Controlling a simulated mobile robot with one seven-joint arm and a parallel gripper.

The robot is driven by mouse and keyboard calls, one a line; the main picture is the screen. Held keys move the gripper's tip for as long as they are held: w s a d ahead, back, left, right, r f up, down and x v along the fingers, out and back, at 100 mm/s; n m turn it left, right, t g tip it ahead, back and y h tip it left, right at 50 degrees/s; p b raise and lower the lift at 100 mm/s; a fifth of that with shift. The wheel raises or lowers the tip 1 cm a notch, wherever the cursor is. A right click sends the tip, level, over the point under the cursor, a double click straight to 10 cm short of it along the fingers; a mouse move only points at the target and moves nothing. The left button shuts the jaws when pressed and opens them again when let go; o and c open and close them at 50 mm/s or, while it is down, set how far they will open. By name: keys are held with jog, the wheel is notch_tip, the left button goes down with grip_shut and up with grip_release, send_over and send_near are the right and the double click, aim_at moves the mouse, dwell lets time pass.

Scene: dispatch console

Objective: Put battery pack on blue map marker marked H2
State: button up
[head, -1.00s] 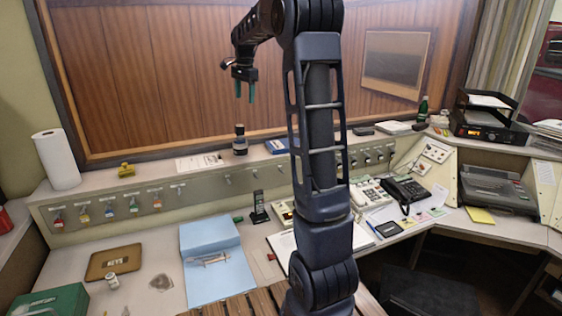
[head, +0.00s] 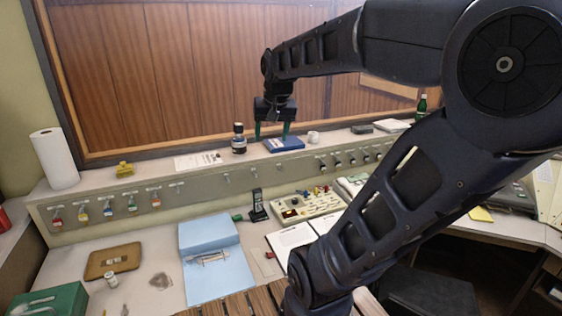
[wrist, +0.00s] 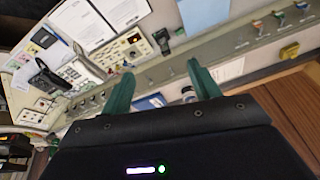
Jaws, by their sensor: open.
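My gripper (head: 272,134) is open and empty, its two green fingers pointing down over the back ledge. It hangs above or just in front of a blue book (head: 284,145); the height gap is unclear. The fingers also show in the wrist view (wrist: 160,70). I cannot make out any H2 label. No battery pack is clearly recognisable; a small dark block (head: 362,129) on the ledge at right is too small to identify.
A dark bottle (head: 239,141) stands just left of the blue book, a white mug (head: 313,137) just right. A black handset (head: 258,206) stands upright on the desk. A blue folder (head: 215,280) lies in front. My arm hides much of the right desk.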

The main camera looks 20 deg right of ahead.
jog(key=s+f+n, duration=0.2)
jog(key=s+f, duration=0.3)
jog(key=s, duration=0.2)
jog(key=shift+s+f+n+t, duration=0.25)
jog(key=shift+f+n+t, duration=0.05)
jog(key=shift+n, duration=0.1)
